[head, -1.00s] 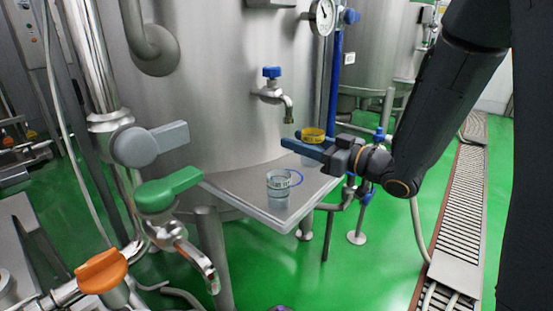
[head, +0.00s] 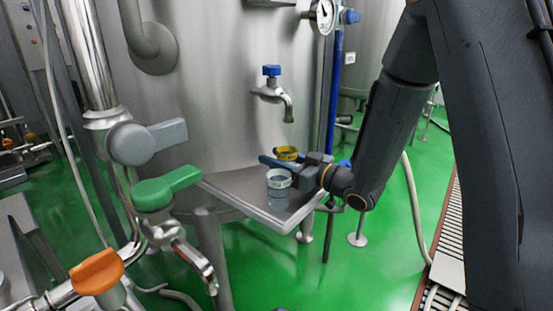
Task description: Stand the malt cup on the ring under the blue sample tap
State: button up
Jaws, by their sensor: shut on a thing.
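My gripper (head: 275,160) is shut on a cup with a yellow band (head: 287,153), apparently the malt cup; I cannot read its label. The cup is upright and shows in the picture just below the spout of the blue-handled sample tap (head: 272,92). My gripper hides the cup's lower part, so I cannot tell whether it touches the shelf. A clear cup with a white band (head: 279,184) stands on the metal shelf (head: 243,189), nearer than the held cup. The blue ring is hidden behind the clear cup and my gripper.
The shelf juts from a large steel tank (head: 215,110). A green valve handle (head: 166,188), a grey one (head: 147,142) and an orange one (head: 98,271) stand at the left. A blue vertical pipe (head: 334,90) rises right of the tap. The shelf's left part is clear.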

aim_at(294, 163)
jog(key=shift+f, duration=0.1)
jog(key=o, duration=1.2)
jog(key=shift+r, duration=0.2)
jog(key=v, duration=1.2)
jog(key=shift+p, duration=0.3)
